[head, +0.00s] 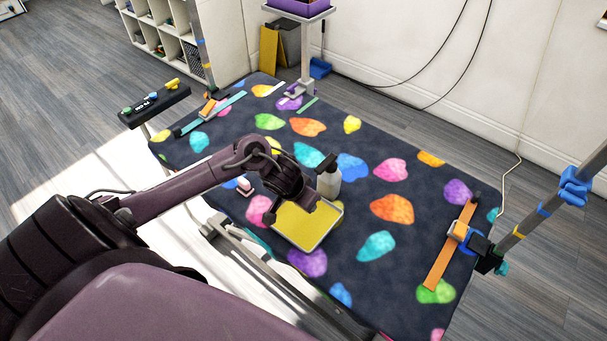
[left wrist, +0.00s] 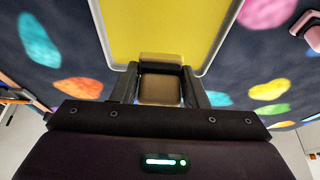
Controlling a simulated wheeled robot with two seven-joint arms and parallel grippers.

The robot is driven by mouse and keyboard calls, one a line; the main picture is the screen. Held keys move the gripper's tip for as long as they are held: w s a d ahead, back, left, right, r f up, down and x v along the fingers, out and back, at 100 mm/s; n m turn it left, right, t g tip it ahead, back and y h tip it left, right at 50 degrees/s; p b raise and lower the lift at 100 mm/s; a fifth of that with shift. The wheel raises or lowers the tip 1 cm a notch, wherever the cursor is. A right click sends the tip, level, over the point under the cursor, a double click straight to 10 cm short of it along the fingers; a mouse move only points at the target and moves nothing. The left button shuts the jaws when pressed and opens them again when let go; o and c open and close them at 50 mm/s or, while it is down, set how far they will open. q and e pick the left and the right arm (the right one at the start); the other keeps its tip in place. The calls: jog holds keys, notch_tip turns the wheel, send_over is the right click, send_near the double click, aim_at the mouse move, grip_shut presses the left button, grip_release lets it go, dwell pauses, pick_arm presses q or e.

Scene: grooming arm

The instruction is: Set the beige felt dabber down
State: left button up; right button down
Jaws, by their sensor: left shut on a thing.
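My left gripper (head: 308,203) is over the table beside the yellow tray with a pale rim (head: 338,212). In the left wrist view my left gripper (left wrist: 160,88) is shut on the beige felt dabber (left wrist: 160,90), a small brownish-beige block between the two fingers. The tray's yellow floor (left wrist: 160,25) shows just beyond the fingers. In the head view the dabber is hidden by the gripper. I cannot tell whether it touches the tray. My right gripper is in neither view.
A white bottle with a black top (head: 329,182) stands close behind the tray. A small pink-and-white item (head: 244,187) lies left of my gripper. The dark table top with coloured patches (head: 330,260) is bare in front and right of the tray. An orange bar (head: 446,255) lies along the right edge.

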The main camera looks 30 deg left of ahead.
aim_at(306, 216)
pick_arm(q)
jog(key=shift+f, duration=0.85)
jog(key=shift+f+b, duration=0.55)
jog(key=shift+f, duration=1.45)
jog(key=shift+f, duration=0.2)
